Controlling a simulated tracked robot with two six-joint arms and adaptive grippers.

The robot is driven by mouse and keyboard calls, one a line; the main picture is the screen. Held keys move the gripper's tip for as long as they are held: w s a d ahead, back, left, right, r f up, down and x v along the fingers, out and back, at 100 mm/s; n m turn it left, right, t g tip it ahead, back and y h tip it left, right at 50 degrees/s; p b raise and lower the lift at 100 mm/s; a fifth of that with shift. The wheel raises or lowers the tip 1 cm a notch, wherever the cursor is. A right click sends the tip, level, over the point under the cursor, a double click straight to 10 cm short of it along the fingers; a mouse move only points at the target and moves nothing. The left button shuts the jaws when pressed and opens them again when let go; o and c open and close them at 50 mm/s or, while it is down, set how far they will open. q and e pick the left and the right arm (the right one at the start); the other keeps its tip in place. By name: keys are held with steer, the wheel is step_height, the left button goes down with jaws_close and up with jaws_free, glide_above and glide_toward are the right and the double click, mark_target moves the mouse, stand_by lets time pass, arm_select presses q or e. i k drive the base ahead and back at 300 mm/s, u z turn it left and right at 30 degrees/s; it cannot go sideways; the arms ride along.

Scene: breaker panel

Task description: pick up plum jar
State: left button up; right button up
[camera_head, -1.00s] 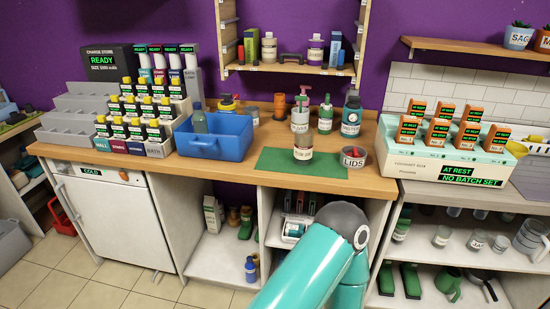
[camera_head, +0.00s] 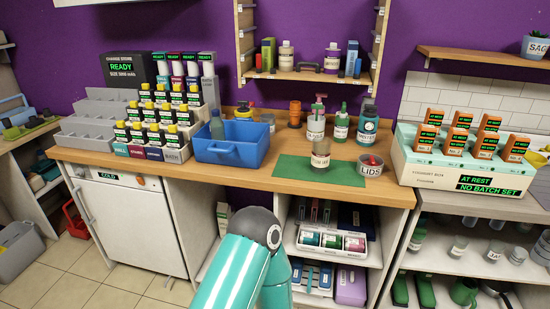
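No jar with a readable plum label shows, so I cannot tell which one is the plum jar. A small jar (camera_head: 320,155) with a pale label stands upright on the green mat (camera_head: 300,172) on the counter. Two bottles with purple on them, a left one (camera_head: 286,56) and a right one (camera_head: 332,58), stand on the wall shelf. A white tray (camera_head: 298,240) on the shelf under the counter holds small coloured containers, their labels too small to read. A teal arm of mine rises at bottom centre. Neither gripper shows.
A LIDS tub (camera_head: 370,166) stands by the mat's right edge. A blue bin (camera_head: 231,143) is left of the mat. Several pump and capped bottles, such as the OLIVE one (camera_head: 316,122), stand behind. A foundry box (camera_head: 462,170) is at right and a stepped rack (camera_head: 160,135) at left.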

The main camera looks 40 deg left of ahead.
mark_target(321, 146)
steer(key=u, duration=0.5)
steer(key=i, duration=1.05)
steer(key=u, duration=0.05)
